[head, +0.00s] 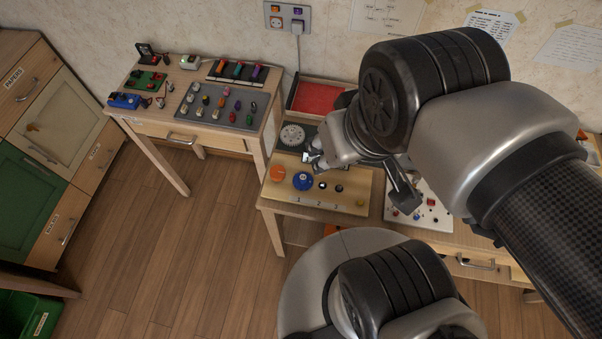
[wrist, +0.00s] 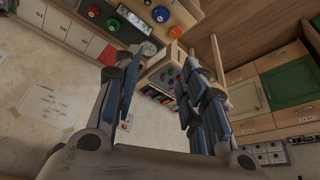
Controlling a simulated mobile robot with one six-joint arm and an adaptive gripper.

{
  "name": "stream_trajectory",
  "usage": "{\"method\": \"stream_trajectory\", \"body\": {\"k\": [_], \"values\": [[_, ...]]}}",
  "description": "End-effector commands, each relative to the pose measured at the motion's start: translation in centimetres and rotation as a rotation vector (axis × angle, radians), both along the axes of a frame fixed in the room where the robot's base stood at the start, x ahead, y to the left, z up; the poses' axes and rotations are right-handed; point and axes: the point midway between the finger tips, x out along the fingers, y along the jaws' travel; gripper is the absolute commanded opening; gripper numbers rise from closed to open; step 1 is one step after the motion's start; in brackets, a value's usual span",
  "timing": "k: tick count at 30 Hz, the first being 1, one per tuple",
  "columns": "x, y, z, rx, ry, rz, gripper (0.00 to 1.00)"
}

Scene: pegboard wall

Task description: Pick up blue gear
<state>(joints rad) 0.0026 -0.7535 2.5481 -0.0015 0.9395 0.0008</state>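The blue gear (head: 303,181) sits on a wooden board (head: 335,203) on the right-hand table, just right of an orange gear (head: 278,173). My gripper (head: 312,156) is behind and above the blue gear in the head view, apart from it. The wrist view shows my gripper's two fingers (wrist: 160,62) spread wide with nothing between them.
A pale gear (head: 292,134) lies on a dark plate behind the board. Small black knobs (head: 323,186) stand right of the blue gear. A red tray (head: 320,98) is at the back. The left table (head: 150,117) holds several small parts. Open floor (head: 190,240) lies in front.

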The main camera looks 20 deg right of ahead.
Motion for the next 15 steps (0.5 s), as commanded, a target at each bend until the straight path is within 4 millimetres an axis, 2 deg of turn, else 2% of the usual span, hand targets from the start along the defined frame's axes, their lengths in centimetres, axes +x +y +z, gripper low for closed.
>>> {"method": "stream_trajectory", "body": {"k": [4, 8, 11, 15], "values": [[1.1, 0.0, -0.1, 0.014, 0.027, -0.033, 0.43], [3.9, 0.0, -0.9, 0.047, 0.085, -0.121, 0.43], [6.6, 0.0, -2.3, 0.076, 0.137, -0.214, 0.43], [10.0, 0.0, -5.3, 0.111, 0.205, -0.349, 0.43]]}}
